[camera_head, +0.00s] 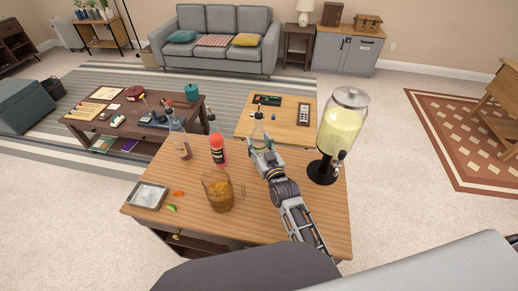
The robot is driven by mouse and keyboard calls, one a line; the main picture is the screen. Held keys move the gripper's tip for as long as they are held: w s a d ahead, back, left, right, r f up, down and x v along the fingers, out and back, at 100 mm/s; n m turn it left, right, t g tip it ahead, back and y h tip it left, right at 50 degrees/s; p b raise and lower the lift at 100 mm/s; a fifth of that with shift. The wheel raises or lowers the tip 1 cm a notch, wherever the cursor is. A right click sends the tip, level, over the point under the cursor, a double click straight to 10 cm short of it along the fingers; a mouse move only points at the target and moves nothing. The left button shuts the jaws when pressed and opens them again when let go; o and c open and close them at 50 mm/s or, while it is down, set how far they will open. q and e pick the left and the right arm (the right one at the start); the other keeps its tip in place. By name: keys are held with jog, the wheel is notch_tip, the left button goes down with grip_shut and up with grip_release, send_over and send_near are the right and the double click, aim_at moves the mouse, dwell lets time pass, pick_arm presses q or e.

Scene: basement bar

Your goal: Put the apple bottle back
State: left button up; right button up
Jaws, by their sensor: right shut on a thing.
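My right gripper (260,146) reaches over the wooden bar table and is shut on a slim, pale, see-through bottle (258,128) with a dark top. The bottle is upright at the table's far edge; the gripper hides its lower part, so I cannot tell if it touches the table. Its label cannot be read, so I cannot tell if it is the apple bottle. A clear bottle with brownish contents (182,146) and a red bottle (217,151) stand left of the gripper. My left gripper is not in view.
On the bar table (270,228) stand an amber pitcher (219,195), a metal tray (148,196) with orange and green pieces beside it, and a tall drink dispenser (340,125) close right of my arm. Two low tables (244,127) lie beyond.

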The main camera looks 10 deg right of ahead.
jog(key=shift+f, duration=1.35)
jog(key=o, duration=1.6)
jog(key=s+d+b, duration=0.1)
jog(key=s+d, duration=0.1)
jog(key=s, duration=1)
